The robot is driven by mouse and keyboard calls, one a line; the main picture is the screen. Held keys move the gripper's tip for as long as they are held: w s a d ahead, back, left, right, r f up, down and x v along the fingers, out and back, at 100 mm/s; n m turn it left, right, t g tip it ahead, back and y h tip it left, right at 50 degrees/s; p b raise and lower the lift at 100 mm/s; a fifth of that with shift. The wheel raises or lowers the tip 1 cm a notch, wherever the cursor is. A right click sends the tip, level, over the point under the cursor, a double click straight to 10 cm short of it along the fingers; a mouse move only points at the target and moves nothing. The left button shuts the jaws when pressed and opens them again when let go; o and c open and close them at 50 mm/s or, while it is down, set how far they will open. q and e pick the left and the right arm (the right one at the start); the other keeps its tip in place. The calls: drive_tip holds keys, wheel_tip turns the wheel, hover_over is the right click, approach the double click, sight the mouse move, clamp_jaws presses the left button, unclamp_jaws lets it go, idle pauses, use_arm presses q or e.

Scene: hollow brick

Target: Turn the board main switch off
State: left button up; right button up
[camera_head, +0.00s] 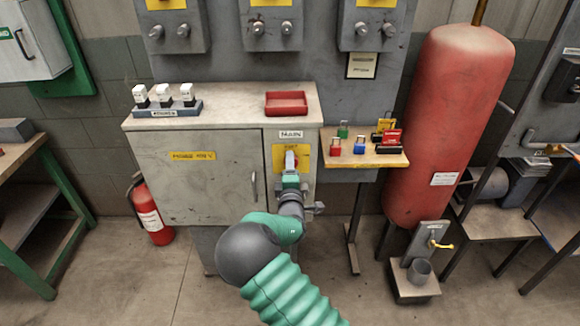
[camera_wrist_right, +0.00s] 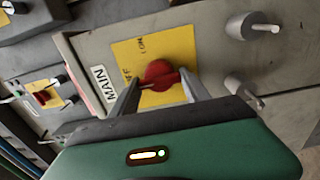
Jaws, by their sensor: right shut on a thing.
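The main switch is a round red knob (camera_wrist_right: 160,72) on a yellow plate (camera_wrist_right: 127,50) in the right wrist view. A white label reading MAIN (camera_wrist_right: 103,87) is beside the plate. ON and OFF are printed on the plate, but I cannot tell which the knob points to. My right gripper (camera_wrist_right: 161,82) has its fingers on both sides of the knob, shut on it. In the head view my right gripper (camera_head: 291,181) is at the board and covers most of the knob; the yellow plate (camera_head: 277,158) shows around it. My left gripper is not in view.
A grey cabinet (camera_head: 205,175) stands left of the switch, with a red tray (camera_head: 286,103) on top. A small shelf (camera_head: 368,156) with several padlocks juts out at right, beside a red tank (camera_head: 455,120). A fire extinguisher (camera_head: 150,212) stands at left.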

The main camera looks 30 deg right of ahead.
drive_tip(key=shift+a+f, duration=0.15)
drive_tip(key=shift+f, duration=0.1)
drive_tip(key=o, duration=1.1)
drive_tip(key=shift+w, duration=0.1)
drive_tip(key=shift+r, duration=0.1)
